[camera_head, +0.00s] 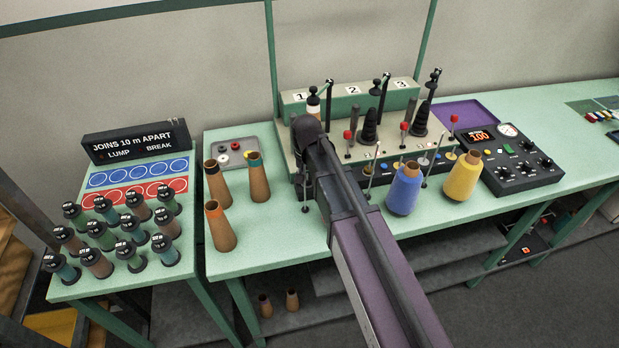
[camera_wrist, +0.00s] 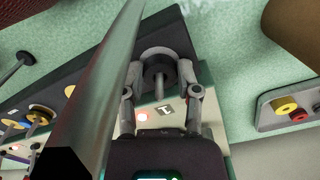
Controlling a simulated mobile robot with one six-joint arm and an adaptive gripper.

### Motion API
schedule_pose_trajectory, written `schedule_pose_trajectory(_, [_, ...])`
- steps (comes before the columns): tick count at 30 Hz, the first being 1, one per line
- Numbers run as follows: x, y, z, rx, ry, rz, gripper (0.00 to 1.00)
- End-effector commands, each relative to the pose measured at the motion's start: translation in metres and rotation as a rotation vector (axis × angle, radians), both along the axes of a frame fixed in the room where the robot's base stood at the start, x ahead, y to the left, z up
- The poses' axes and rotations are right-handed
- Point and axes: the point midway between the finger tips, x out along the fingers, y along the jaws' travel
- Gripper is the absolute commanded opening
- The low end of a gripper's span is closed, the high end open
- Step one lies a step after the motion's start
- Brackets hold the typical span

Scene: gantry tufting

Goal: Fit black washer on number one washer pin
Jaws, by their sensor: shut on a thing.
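My gripper (camera_wrist: 158,68) shows in the wrist view, with its two grey fingers closed in around a dark round piece, the black washer (camera_wrist: 152,74). A thin grey pin (camera_wrist: 159,88) shows between the fingers, in line with the washer. I cannot tell whether the washer is around the pin or only in front of it. The number one plate (camera_wrist: 165,110) lies just beyond. In the head view the number one plate (camera_head: 299,97) is at the left end of the green machine (camera_head: 340,100); my arm hides the gripper and the washer there.
A grey tray (camera_head: 252,144) with small coloured washers stands left of the machine; the wrist view also shows it (camera_wrist: 266,118). Brown cones (camera_head: 222,228) stand before it. A blue cone (camera_head: 404,190), a yellow cone (camera_head: 463,178) and a control box (camera_head: 520,172) are to the right.

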Motion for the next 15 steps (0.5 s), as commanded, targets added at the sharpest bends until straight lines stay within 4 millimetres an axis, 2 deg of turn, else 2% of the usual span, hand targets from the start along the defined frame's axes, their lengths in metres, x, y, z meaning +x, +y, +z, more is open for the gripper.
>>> schedule_pose_trajectory(4, [-0.0001,-0.0006,-0.0015,-0.001,0.0,0.0,0.0])
schedule_pose_trajectory(5, [-0.0001,-0.0006,-0.0014,-0.001,0.0,0.0,0.46])
schedule_pose_trajectory(6, [-0.0001,-0.0006,-0.0012,-0.001,0.0,0.0,0.58])
schedule_pose_trajectory(9, [-0.0001,-0.0006,-0.0012,-0.001,0.0,0.0,0.83])
schedule_pose_trajectory(15, [-0.0001,-0.0007,-0.0011,-0.001,0.0,0.0,0.83])
